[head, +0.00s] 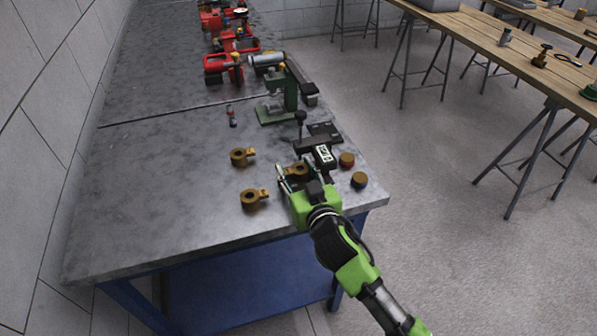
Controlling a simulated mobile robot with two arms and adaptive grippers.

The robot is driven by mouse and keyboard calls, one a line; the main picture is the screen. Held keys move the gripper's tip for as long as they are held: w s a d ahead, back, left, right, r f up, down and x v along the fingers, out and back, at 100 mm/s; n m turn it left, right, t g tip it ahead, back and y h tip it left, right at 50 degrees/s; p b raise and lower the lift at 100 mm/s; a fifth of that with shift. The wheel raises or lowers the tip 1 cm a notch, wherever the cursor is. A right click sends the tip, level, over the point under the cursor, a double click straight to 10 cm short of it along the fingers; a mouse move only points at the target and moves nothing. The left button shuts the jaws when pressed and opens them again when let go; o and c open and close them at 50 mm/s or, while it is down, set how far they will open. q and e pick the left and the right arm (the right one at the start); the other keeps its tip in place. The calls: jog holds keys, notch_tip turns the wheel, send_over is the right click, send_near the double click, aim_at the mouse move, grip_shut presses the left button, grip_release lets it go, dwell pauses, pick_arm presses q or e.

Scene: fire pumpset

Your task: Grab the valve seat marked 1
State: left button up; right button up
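Three brass-coloured valve seats with a ring and a side tab are on the grey metal bench. One valve seat (241,157) lies at the left, another valve seat (252,198) lies nearer the front edge. A third brass piece (298,170) shows between the fingers of my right gripper (301,168) and is partly hidden by it. The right gripper's fingers look spread around this piece; I cannot tell whether they touch it. No number mark is legible on any seat. My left gripper is not in view.
The bench's left front is clear.

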jog(key=c, duration=0.5)
jog(key=shift+o, duration=0.2)
jog(key=shift+r, duration=0.15)
